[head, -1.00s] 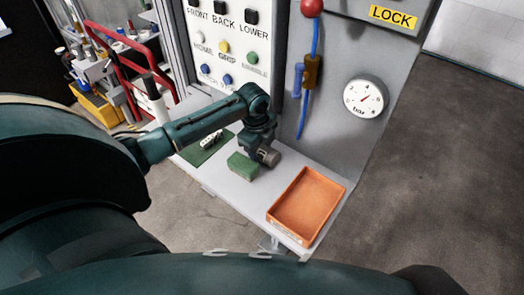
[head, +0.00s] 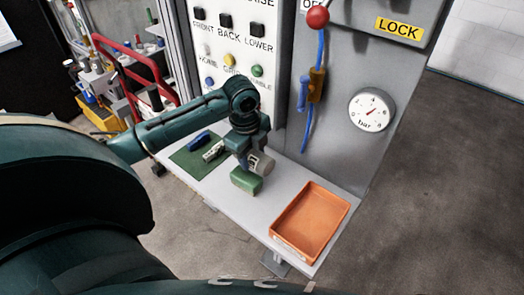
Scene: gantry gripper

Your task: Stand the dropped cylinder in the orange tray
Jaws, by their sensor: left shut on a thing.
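My left gripper (head: 255,162), at the end of the dark green arm, is shut on a small grey cylinder (head: 264,164). The cylinder is tilted and partly hidden by the fingers. It appears just above the light grey shelf, close behind and right of a green block (head: 245,181). I cannot tell if the cylinder touches the block. The orange tray (head: 311,220) lies empty at the right end of the shelf, to the right of and nearer than the gripper. My right gripper is not in view.
A green mat (head: 185,160) with a blue piece (head: 198,141) and a pale piece (head: 214,151) lies left of the gripper. A button panel (head: 238,40), hanging blue lever and gauge (head: 370,110) stand behind the shelf. Bare shelf (head: 268,205) lies between block and tray.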

